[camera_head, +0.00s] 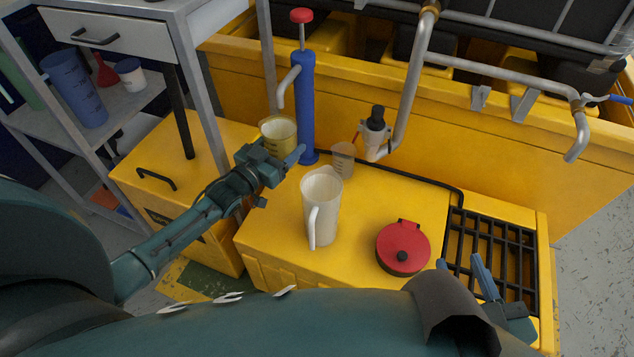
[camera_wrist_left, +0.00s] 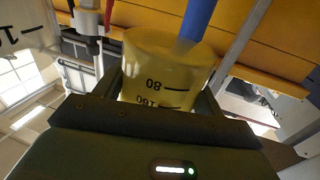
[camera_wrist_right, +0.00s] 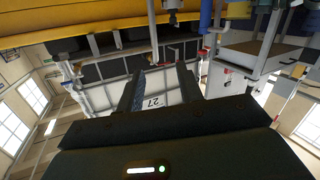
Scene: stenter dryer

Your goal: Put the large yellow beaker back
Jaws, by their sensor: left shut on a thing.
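The large yellow beaker (camera_head: 278,132), translucent with scale marks, is held by my left gripper (camera_head: 279,158) beside the blue pump. In the left wrist view the beaker (camera_wrist_left: 165,70) sits between the two fingers, and its 80 and 160 marks appear upside down. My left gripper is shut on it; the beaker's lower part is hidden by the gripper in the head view. Whether its base touches anything cannot be told. My right gripper (camera_head: 460,263) is open and empty at the lower right, near the black grate; its spread fingers (camera_wrist_right: 160,85) also show in the right wrist view.
The yellow top holds a white jug (camera_head: 322,205), a small clear beaker (camera_head: 343,158), a red-lidded pot (camera_head: 403,248) and the blue pump (camera_head: 305,105). A black grate (camera_head: 490,250) lies at right.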

